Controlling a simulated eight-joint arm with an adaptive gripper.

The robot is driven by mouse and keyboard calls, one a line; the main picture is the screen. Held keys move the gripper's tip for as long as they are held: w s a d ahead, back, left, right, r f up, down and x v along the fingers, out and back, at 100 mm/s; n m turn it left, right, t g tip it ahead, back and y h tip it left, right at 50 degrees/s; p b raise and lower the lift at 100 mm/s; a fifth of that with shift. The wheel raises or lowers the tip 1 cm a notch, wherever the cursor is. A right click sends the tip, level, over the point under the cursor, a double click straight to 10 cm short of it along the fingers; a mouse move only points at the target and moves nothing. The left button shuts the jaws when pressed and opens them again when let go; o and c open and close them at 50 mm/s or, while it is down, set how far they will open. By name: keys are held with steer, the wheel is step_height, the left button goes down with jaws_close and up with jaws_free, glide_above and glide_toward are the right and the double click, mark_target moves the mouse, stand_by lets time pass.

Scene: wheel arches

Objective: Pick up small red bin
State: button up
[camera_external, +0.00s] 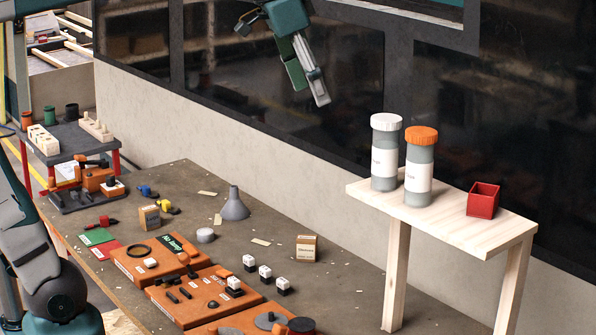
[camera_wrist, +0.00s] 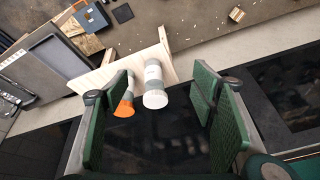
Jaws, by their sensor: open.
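The small red bin (camera_external: 483,200) is an open-topped square box. It sits on the pale wooden shelf (camera_external: 500,235) near its right end, in the external view. My gripper (camera_external: 311,93) hangs high in front of the dark window panel, up and left of the bin and well apart from it. In the wrist view my gripper (camera_wrist: 162,88) has its green-padded fingers spread wide, with nothing held between them. The red bin cannot be made out in the wrist view.
A white-capped bottle (camera_external: 386,155) and an orange-capped bottle (camera_external: 420,165) stand on the shelf left of the bin; both show in the wrist view. The lower workbench (camera_external: 330,290) holds orange trays, a grey funnel (camera_external: 234,206) and small parts. The dark panel rises behind the shelf.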

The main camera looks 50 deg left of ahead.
steer(key=w+d+m+g+p, duration=0.1)
steer(key=w+d, duration=0.4)
steer(key=w+d+f+m+g+p, duration=0.1)
steer(key=w+d+m+p, duration=0.1)
steer(key=w+d, duration=0.3)
steer(key=w+d+m+p, duration=0.1)
steer(key=w+d, duration=0.4)
steer(key=d, duration=0.1)
steer(key=shift+w+d+f+m+g, duration=0.1)
steer(key=shift+w+f+m+g, duration=0.05)
steer(key=shift+w+m+g, duration=0.2)
steer(key=w+d+f+m+g+p, duration=0.1)
steer(key=w+d+f+m+p, duration=0.15)
steer(key=d, duration=0.35)
steer(key=w+d+f+m+g+p, duration=0.1)
steer(key=w+d+f, duration=0.25)
steer(key=d, duration=0.25)
glide_toward(484, 201)
steer(key=w+f, duration=0.1)
steer(key=w+a+f, duration=0.1)
steer(key=shift+w+f+y+b, duration=0.2)
steer(key=shift+w+y+b, duration=0.1)
steer(key=shift+y, duration=0.1)
steer(key=shift+f, duration=1.3)
steer(key=shift+a+f+p, duration=0.2)
steer(key=shift+f+p, duration=0.25)
steer(key=shift+f, duration=2.15)
